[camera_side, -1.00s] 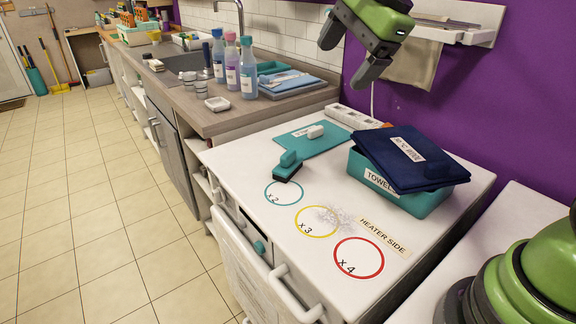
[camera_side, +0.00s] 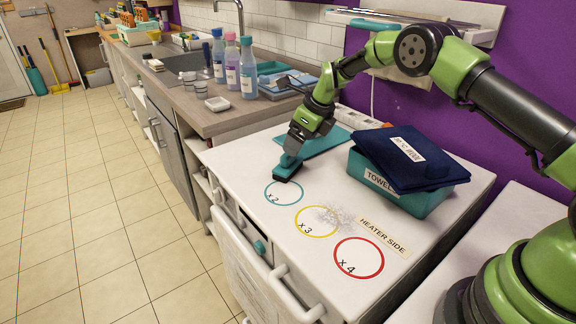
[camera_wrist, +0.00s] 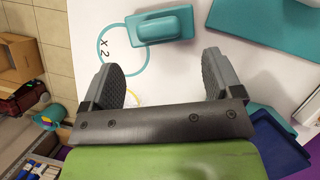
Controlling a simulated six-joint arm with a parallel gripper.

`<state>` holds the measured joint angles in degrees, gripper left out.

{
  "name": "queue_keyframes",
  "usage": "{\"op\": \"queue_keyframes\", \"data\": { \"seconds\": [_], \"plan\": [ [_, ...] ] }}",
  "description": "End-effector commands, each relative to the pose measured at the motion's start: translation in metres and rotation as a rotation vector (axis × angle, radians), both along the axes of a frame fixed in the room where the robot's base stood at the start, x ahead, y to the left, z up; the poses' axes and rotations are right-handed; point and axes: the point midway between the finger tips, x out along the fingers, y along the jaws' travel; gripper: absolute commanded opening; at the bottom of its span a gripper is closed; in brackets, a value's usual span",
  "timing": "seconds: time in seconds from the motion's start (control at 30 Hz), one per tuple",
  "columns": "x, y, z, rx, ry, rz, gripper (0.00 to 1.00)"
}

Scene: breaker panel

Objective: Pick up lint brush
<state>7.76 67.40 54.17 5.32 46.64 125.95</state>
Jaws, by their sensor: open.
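The lint brush (camera_side: 286,172), teal with a dark underside, lies on the white top beside the teal "x 2" circle. My gripper (camera_side: 295,147) is low, right at the brush in the side view and partly overlapping it. In the wrist view the lint brush (camera_wrist: 163,25) lies beyond the fingertips, roughly in line with the gap between them. My gripper (camera_wrist: 163,68) is open there, with nothing between its two fingers. Whether a finger touches the brush cannot be told.
A teal mat (camera_side: 325,143) lies behind the brush, partly hidden by my arm. A lint patch (camera_side: 336,218) lies near the yellow circle. The front of the white top (camera_side: 262,226) is free.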

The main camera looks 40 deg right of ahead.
Motion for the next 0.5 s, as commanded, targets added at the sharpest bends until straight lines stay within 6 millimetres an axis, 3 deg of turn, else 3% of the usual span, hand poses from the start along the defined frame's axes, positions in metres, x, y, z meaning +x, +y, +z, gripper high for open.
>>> {"op": "queue_keyframes", "data": {
  "seconds": [0.5],
  "plan": [
    [0.018,0.008,-0.045,0.0,-0.001,0.003,0.85]
  ]
}}
